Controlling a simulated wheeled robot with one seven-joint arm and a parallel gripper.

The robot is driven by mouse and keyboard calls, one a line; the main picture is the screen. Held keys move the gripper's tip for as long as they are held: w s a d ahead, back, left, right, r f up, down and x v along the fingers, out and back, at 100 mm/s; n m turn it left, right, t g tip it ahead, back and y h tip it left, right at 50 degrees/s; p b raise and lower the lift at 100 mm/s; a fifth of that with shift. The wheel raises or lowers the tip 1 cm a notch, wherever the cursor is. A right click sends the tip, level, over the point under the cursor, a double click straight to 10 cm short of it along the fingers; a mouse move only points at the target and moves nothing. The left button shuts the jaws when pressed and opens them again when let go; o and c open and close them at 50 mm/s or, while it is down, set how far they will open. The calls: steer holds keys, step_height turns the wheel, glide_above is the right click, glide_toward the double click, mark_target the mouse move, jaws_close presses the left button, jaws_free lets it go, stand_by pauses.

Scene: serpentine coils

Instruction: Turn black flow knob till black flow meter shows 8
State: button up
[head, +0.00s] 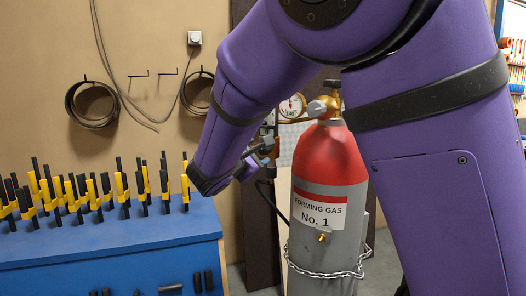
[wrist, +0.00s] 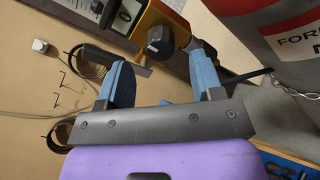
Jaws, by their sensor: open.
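The black flow knob (wrist: 160,40) sits on a brass-coloured block in the wrist view, just beyond the gap between my fingertips. My gripper (wrist: 156,62) is open, with one blue finger on each side of the knob's line and nothing held. The flow meter (wrist: 124,16) beside the knob shows a pale scale with a "0" mark, cut off by the top edge; its reading cannot be told. In the head view, my gripper (head: 262,152) is small and partly hidden by my purple arm, near the fittings left of the cylinder; the knob cannot be made out there.
A red and grey gas cylinder (head: 330,160) marked "FORMING GAS No. 1" stands close right of my gripper, with a chain (head: 330,273) around it. A round gauge (head: 292,106) is on its regulator. A blue bench (head: 110,240) with yellow-black clamps (head: 85,190) stands left.

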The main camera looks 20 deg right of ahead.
mark_target(262, 150)
steer(key=shift+x, duration=2.35)
steer(key=c, duration=0.9)
